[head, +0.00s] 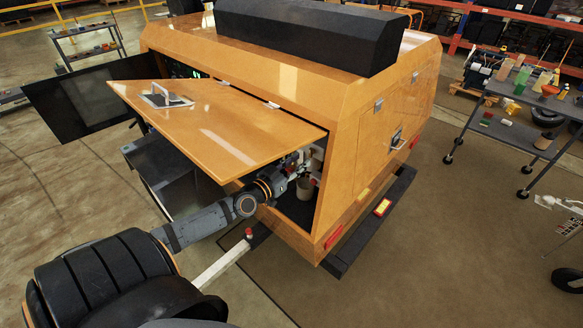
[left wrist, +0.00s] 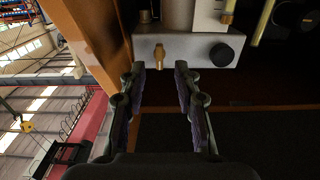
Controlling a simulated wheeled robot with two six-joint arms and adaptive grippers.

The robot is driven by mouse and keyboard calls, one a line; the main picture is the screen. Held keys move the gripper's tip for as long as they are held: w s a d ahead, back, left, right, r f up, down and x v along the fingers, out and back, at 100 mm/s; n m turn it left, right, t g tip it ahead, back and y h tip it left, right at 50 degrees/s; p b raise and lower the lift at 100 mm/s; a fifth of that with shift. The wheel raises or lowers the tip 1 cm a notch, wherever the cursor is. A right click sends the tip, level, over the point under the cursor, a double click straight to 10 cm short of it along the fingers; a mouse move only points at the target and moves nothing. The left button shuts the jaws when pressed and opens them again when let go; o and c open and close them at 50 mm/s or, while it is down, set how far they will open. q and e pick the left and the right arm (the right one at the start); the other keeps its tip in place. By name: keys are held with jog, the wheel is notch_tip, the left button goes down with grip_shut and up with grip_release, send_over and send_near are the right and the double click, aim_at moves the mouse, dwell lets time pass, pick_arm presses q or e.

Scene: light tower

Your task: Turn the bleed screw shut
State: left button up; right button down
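The bleed screw appears to be the small brass fitting (left wrist: 159,57) on the face of a pale metal block (left wrist: 200,47) in the left wrist view. My left gripper (left wrist: 160,70) is open and empty, its two fingertips apart on either side of the line to the brass fitting. The fitting shows just beyond the tips; I cannot tell how much depth separates them. In the head view my left gripper (head: 297,163) reaches into the orange cabinet's open side, under the raised panel, and the brass fitting cannot be made out there. My right gripper is not in view.
A black round knob (left wrist: 221,55) sits on the block right of the fitting. An orange cabinet wall (left wrist: 88,35) is close on the left. The raised orange panel (head: 215,125) overhangs my arm. A beige cup-like part (head: 305,188) is inside the cabinet.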

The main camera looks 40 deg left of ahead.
pick_arm(q)
jog(key=s, duration=0.3)
jog(key=shift+s+a, duration=0.1)
jog(key=shift+s, duration=0.05)
dwell(0.4)
